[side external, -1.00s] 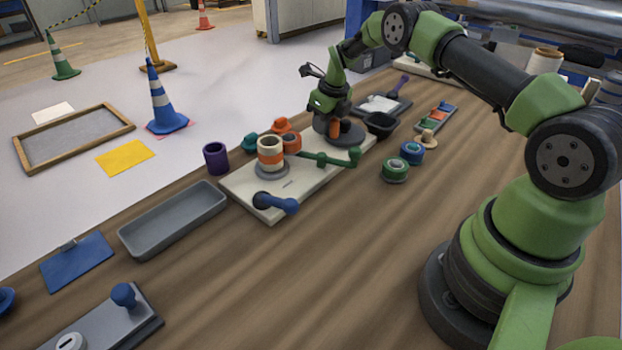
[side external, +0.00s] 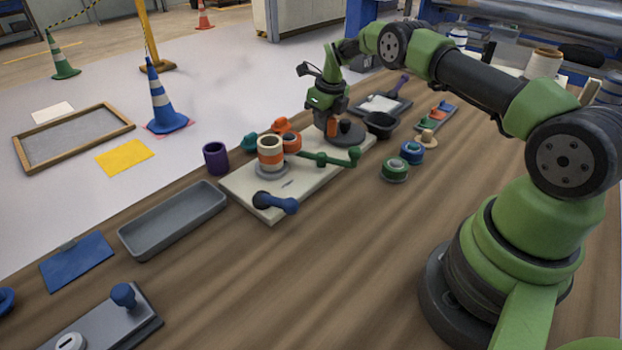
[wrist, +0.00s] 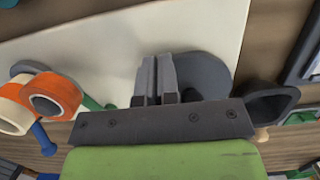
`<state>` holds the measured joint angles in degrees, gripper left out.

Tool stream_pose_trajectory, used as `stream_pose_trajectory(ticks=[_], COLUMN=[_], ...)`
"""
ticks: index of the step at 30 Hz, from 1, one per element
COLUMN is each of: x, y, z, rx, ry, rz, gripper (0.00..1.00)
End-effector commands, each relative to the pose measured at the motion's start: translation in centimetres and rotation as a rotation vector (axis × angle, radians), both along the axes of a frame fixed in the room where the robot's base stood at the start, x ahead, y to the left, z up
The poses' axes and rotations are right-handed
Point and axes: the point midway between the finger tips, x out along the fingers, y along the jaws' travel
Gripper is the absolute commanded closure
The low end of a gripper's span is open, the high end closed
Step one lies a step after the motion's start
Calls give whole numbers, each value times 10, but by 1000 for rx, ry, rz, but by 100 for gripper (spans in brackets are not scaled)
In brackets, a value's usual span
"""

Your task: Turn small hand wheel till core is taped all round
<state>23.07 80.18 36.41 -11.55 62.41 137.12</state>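The small hand wheel (side external: 351,137), a dark grey disc with a knob, sits at the far right end of the pale board (side external: 235,187). It also shows in the wrist view (wrist: 213,72). My gripper (side external: 331,133) points down at the wheel's left side; in the wrist view its fingers (wrist: 156,80) are close together, with a narrow gap. An orange piece shows low at the gripper; whether it is held is unclear. The cream core (side external: 266,161) stands upright on a grey base with an orange band around its visible side. Its far side is hidden. An orange tape roll (side external: 292,143) stands beside it.
A black bowl (side external: 381,124) is right of the wheel.

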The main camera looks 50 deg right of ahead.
Motion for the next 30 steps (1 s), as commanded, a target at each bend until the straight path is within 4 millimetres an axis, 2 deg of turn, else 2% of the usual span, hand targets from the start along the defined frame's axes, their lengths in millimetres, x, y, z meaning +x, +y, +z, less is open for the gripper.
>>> stream_pose_trajectory(ticks=[26,30], x=[9,9], y=[-2,-2], z=[10,10], rx=[2,2], ry=[-7,-7], rz=[-3,-3], gripper=[100,68])
